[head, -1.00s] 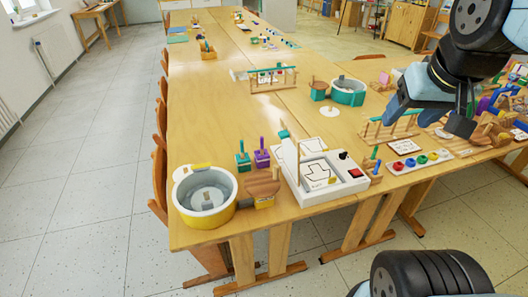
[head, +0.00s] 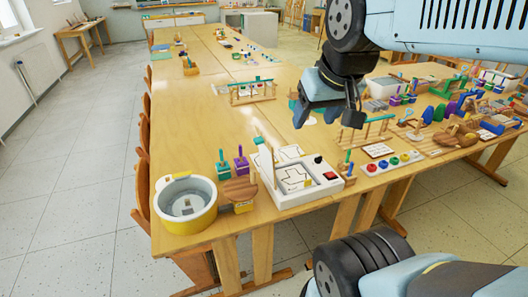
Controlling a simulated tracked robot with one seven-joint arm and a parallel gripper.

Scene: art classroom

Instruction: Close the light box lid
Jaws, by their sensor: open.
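The light box (head: 323,192) is a white box at the near end of the long table, with a drawing on its top and a red switch at its right. Its white lid (head: 266,166) stands raised, roughly upright, along the left side of the box. My gripper (head: 326,117) is open and empty. It hangs in the air above the table, higher in the picture than the box and apart from the lid. A small teal-topped piece (head: 258,140) shows by the lid's upper edge.
A yellow-and-white round tub (head: 185,222) stands at the near left table corner. A wooden piece (head: 238,190) and green and purple blocks (head: 241,163) stand left of the lid. A rack (head: 366,131) and many small items crowd the right. The table's left-middle (head: 190,120) is clear.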

